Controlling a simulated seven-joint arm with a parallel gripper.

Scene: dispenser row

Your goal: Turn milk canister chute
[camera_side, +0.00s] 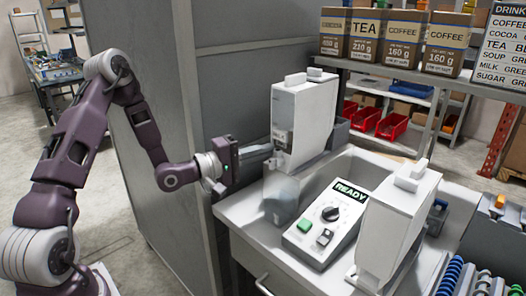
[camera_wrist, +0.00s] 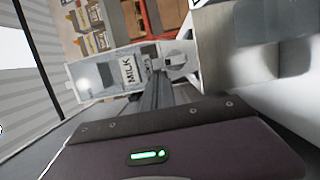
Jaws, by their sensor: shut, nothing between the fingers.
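The milk canister (camera_side: 303,118) is a tall white dispenser with a grey lower front, standing at the back left of the sink unit. In the wrist view, the MILK label (camera_wrist: 129,72) shows on its face, tilted. A pale rounded part (camera_wrist: 177,63) next to the label may be the chute; I cannot be sure. My gripper (camera_side: 266,152) reaches in from the left, level with the canister's lower part, its fingers shut and empty. In the wrist view the fingers (camera_wrist: 155,90) point toward the label and rounded part. Whether they touch is unclear.
A clear container (camera_side: 280,196) stands below the canister. A control box reading READY (camera_side: 325,222) sits in front, right of it. A second white dispenser (camera_side: 395,222) stands at the right. Boxes (camera_side: 398,42) line a shelf behind. A grey cabinet wall (camera_side: 150,90) is close behind my arm.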

